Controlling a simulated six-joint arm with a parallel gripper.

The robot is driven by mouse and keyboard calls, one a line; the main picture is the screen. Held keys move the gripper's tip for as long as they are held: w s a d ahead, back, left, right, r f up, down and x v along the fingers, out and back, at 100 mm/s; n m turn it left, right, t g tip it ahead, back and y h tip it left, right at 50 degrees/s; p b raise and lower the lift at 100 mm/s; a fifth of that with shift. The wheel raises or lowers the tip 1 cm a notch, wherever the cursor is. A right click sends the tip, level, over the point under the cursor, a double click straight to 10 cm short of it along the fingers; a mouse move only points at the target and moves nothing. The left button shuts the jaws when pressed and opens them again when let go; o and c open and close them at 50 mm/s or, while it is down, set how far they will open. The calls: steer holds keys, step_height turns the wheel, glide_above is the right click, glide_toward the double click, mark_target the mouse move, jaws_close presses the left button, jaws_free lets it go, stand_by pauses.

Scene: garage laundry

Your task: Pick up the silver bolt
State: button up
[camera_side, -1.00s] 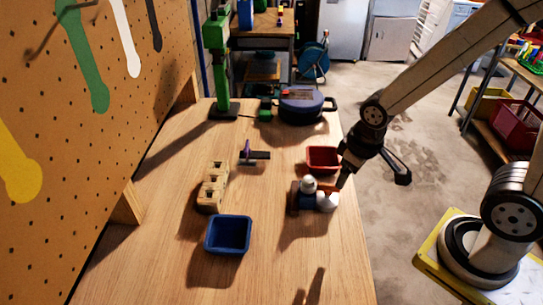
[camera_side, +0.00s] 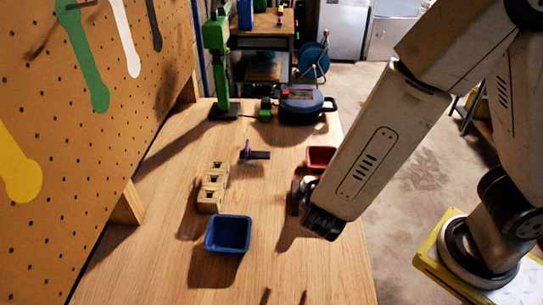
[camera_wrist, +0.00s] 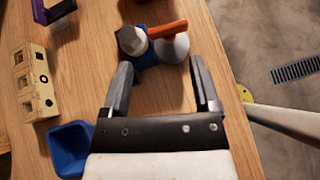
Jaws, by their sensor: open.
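A silver bolt with a grey six-sided head (camera_wrist: 131,40) stands at the top centre of the wrist view, over something blue (camera_wrist: 148,58). A whitish rounded piece (camera_wrist: 173,48) sits just right of it, and an orange bar (camera_wrist: 167,29) lies behind. My gripper (camera_wrist: 161,63) is open and empty, its two fingers apart on the near side of this cluster; the bolt lies beyond the left fingertip. In the side view my arm covers most of the cluster and hides the fingers; only a pale bit (camera_side: 307,183) shows.
A blue bin (camera_side: 228,234) and a wooden block with holes (camera_side: 213,188) stand left of the cluster. A red bin (camera_side: 321,156) is behind it, a purple-and-black tool (camera_side: 254,154) farther left. The table's right edge is close. Bare wood lies in front.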

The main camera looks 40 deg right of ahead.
mark_target(309, 181)
steer(key=a+n+t, duration=0.1)
steer(key=a+n, duration=0.1)
steer(key=w+a+n+t, duration=0.1)
steer(key=shift+w+r+t, duration=0.1)
steer(key=shift+r+t, duration=0.2)
steer(key=shift+r, duration=0.05)
steer(key=shift+d, duration=0.1)
steer(key=shift+x, duration=1.25)
steer(key=shift+w+f, duration=0.1)
steer(key=shift+x, duration=2.5)
steer(key=shift+f, duration=0.1)
jaws_close()
